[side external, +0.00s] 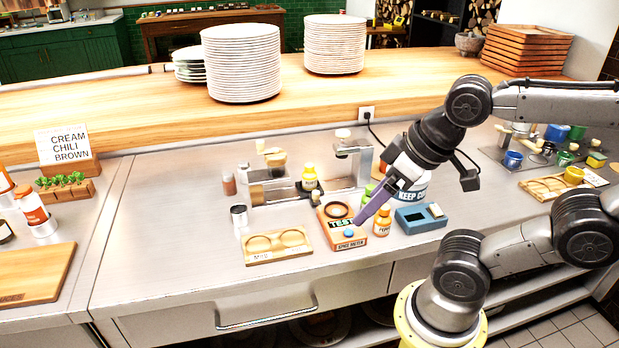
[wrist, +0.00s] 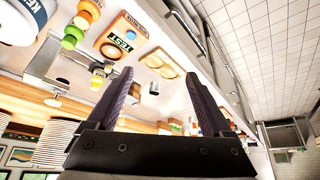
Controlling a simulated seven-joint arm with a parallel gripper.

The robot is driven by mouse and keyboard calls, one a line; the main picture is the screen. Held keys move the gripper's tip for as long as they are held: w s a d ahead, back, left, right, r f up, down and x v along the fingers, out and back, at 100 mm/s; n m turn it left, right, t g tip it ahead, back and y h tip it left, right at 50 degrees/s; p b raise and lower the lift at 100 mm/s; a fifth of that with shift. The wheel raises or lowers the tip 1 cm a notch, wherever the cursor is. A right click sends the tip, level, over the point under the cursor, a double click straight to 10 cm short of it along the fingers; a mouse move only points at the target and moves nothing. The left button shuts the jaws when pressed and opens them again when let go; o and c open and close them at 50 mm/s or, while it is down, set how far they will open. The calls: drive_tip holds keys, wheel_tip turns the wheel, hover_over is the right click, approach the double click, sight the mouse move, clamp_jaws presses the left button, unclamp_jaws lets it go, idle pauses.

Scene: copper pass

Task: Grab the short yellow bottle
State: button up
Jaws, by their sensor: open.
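A short yellow bottle (side external: 309,178) with a white band stands upright on a dark holder of the metal rig in the side view. It also shows in the wrist view (wrist: 97,79), left of the fingers. My gripper (side external: 370,208) has purple fingers and hangs to the right of the yellow bottle, above the orange tester box and apart from the bottle. In the wrist view my gripper (wrist: 158,78) is open, with nothing between its fingers.
The orange TEST box (side external: 342,228) and a small orange bottle (side external: 382,222) are close to my gripper. A blue-grey box (side external: 420,218) lies right of them. A wooden two-ring tray (side external: 277,245) is at front left.

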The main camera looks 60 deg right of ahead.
drive_tip(key=w+d+r+m+g, duration=0.1)
drive_tip(key=w+d+r+m, duration=0.1)
drive_tip(key=w+r+m, duration=0.55)
drive_tip(key=m+g, duration=0.5)
drive_tip(key=m, duration=0.5)
hover_over(310, 164)
wheel_tip(310, 164, down, 8)
drive_tip(key=f, duration=0.6)
drive_tip(key=shift+s+a+f, duration=0.25)
drive_tip(key=shift+s+f, duration=0.05)
drive_tip(key=shift+f, duration=0.1)
drive_tip(key=shift+w+d+f, duration=0.1)
drive_tip(key=shift+w+f, duration=0.05)
drive_tip(key=shift+f, duration=1.5)
drive_tip(key=shift+w+d+f, duration=0.1)
drive_tip(key=shift+f, duration=1.5)
